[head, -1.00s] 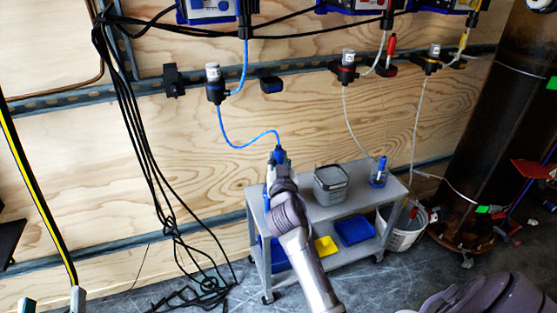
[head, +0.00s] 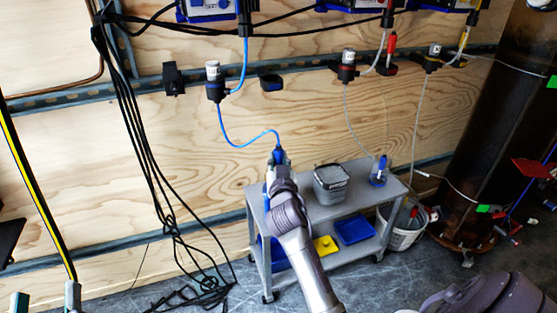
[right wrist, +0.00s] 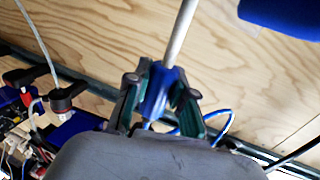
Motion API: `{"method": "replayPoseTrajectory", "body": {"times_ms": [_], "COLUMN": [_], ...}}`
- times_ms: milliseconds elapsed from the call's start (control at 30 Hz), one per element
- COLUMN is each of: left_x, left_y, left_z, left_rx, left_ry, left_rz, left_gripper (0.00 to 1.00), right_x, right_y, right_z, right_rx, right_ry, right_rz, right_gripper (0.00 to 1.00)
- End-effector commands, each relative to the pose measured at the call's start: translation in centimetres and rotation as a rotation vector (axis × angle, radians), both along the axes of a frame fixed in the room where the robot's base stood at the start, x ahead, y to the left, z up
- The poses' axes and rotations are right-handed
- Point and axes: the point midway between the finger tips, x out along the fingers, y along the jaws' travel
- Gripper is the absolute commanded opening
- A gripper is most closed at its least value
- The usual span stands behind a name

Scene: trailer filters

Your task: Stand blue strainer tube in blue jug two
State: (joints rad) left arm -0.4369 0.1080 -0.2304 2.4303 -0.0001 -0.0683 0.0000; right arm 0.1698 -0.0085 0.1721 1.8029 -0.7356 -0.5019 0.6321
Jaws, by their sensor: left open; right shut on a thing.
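My right gripper (head: 278,162) is shut on the blue head of the blue strainer tube (right wrist: 157,90). I cannot tell which thing is blue jug two; some blue shows beside my arm. A blue object (right wrist: 282,14) is cut off in the right wrist view. My left gripper (head: 46,298) is open and empty at bottom left.
The grey cart (head: 398,190) carries a grey bucket (head: 330,184) and a small clear-and-blue container (head: 379,172). Blue (head: 354,230) and yellow (head: 325,245) trays lie on its lower shelf. A white bucket (head: 400,232) stands at right. Black cables (head: 150,160) hang at left.

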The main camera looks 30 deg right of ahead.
Motion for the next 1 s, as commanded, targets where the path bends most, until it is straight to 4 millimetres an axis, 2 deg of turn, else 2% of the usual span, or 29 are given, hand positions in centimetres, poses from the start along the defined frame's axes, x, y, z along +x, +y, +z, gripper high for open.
{"method": "replayPoseTrajectory", "body": {"times_ms": [100, 133, 267, 300, 667, 1000], "left_x": [-0.1, -0.1, -0.1, -0.1, -0.1, -0.1], "left_y": [0.0, 0.0, 0.0, 0.0, 0.0, 0.0], "left_z": [0.1, 0.2, 0.2, 0.2, 0.1, 0.1], "left_rx": [-0.003, -0.003, -0.004, -0.004, -0.004, -0.003], "left_ry": [-0.008, -0.010, -0.012, -0.012, -0.006, -0.006], "left_rz": [-0.001, -0.001, -0.001, -0.001, 0.000, 0.001], "left_gripper": [0.63, 0.63, 0.63, 0.63, 0.63, 0.63], "right_x": [0.0, 0.0, 0.0, 0.0, -0.5, -5.3], "right_y": [0.0, 0.0, 0.0, 0.0, 0.3, 2.9], "right_z": [0.0, 0.0, 0.0, 0.0, -0.1, -0.2], "right_rx": [0.000, 0.000, 0.000, 0.000, 0.002, 0.003], "right_ry": [-0.001, -0.001, -0.001, -0.001, 0.001, 0.001], "right_rz": [0.000, 0.000, 0.000, 0.000, 0.000, 0.000], "right_gripper": [0.00, 0.28, 0.50, 0.52, 0.52, 0.52]}}
